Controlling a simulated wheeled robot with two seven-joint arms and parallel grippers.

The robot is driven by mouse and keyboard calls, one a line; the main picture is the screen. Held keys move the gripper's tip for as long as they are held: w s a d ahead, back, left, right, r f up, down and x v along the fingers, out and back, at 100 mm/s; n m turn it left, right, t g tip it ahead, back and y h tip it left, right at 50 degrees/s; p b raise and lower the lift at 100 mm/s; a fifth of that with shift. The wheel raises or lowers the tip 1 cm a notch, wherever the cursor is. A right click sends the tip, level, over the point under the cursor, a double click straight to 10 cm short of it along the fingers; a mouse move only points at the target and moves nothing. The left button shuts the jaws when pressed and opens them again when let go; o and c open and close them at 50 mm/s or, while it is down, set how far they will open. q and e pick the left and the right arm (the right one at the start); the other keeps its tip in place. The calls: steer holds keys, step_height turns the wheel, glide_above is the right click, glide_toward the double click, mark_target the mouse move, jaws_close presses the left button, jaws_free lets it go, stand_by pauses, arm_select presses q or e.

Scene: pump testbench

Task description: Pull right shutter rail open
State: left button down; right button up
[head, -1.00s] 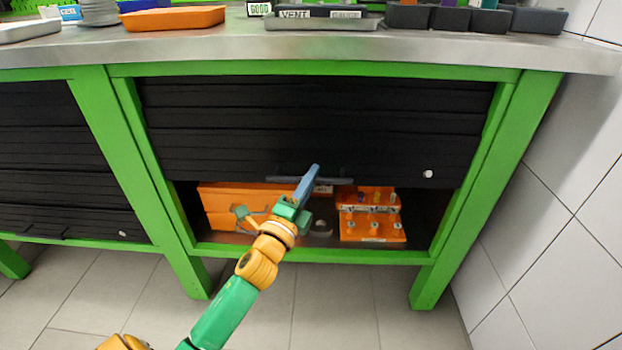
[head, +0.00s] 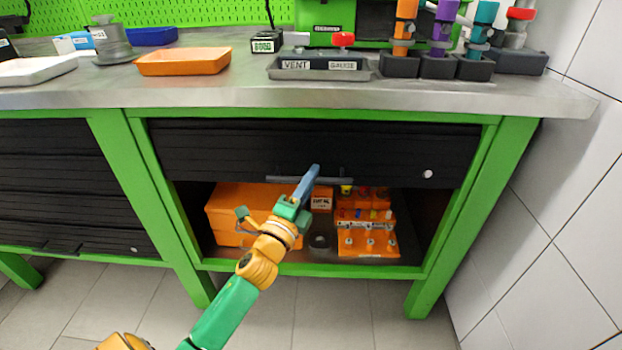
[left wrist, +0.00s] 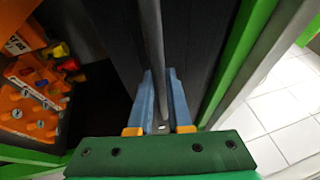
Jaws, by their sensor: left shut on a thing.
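The right shutter (head: 385,150) is a black slatted panel in the green bench frame. It is partly raised, with an open gap below it. Its grey rail handle (head: 335,181) runs along the lower edge, and the rail also shows in the left wrist view (left wrist: 152,40). My left gripper (head: 310,177) is shut on the rail; in the left wrist view its two blue fingers (left wrist: 161,100) stand on either side of it. My right gripper is in neither current view.
Inside the cabinet are an orange case (head: 228,213) and an orange rack (head: 368,240) with several small parts. A second black shutter (head: 60,185) is at left, lowered. Trays and fixtures stand on the metal worktop (head: 210,94). A tiled wall (head: 560,200) is at right.

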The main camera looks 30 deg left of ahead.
arm_select(q)
steer(key=shift+r, duration=0.3)
arm_select(e)
steer(key=shift+s+d+r, duration=0.1)
steer(key=shift+s+d, duration=0.15)
arm_select(q)
steer(key=c, duration=0.8)
jaws_free()
steer(key=shift+c, duration=0.2)
steer(key=v, duration=0.7)
